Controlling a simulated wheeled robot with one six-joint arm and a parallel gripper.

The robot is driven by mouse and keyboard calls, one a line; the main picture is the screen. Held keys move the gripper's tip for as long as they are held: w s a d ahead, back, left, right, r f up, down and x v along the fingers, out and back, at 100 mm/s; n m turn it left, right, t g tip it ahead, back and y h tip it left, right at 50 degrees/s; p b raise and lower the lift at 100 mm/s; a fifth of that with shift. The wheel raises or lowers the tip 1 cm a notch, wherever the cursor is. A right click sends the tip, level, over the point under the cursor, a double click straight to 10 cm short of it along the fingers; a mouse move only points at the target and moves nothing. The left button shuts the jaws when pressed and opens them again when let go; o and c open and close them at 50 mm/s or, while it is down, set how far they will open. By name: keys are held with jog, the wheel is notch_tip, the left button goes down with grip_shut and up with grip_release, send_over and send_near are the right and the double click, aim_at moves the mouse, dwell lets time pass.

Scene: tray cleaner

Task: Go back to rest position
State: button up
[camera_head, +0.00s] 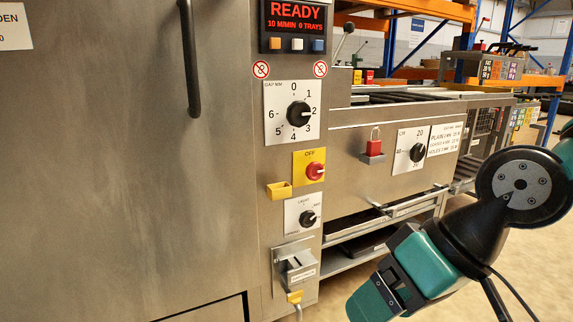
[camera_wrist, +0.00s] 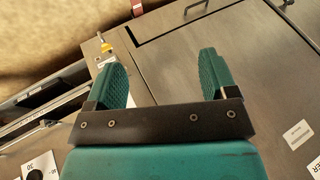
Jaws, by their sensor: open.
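My gripper (camera_head: 378,298) is at the lower right of the head view, teal and black, in front of the steel machine's lower shelves. It points down and to the left, and its fingertips are partly cut off or hard to make out there. In the wrist view my gripper (camera_wrist: 163,72) shows two teal ribbed fingers standing wide apart, with nothing between them. The steel panel of the machine (camera_wrist: 165,95) lies beyond the fingers. No object is held.
The tray cleaner's steel door (camera_head: 110,150) with a black handle (camera_head: 190,60) fills the left. Its control column has a READY display (camera_head: 293,16), a numbered dial (camera_head: 298,114) and a red switch (camera_head: 315,171). Shelves (camera_head: 345,262) sit low. Floor at right (camera_head: 535,260) looks clear.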

jog(key=s+d+n+g+h, duration=0.1)
jog(key=s+d+h, duration=0.1)
jog(key=s+d, duration=0.3)
notch_tip(320, 180, up, 38)
jog(key=a+p, duration=0.1)
jog(key=p, duration=3.7)
jog(key=shift+a+f, duration=0.15)
jog(key=shift+a, duration=0.1)
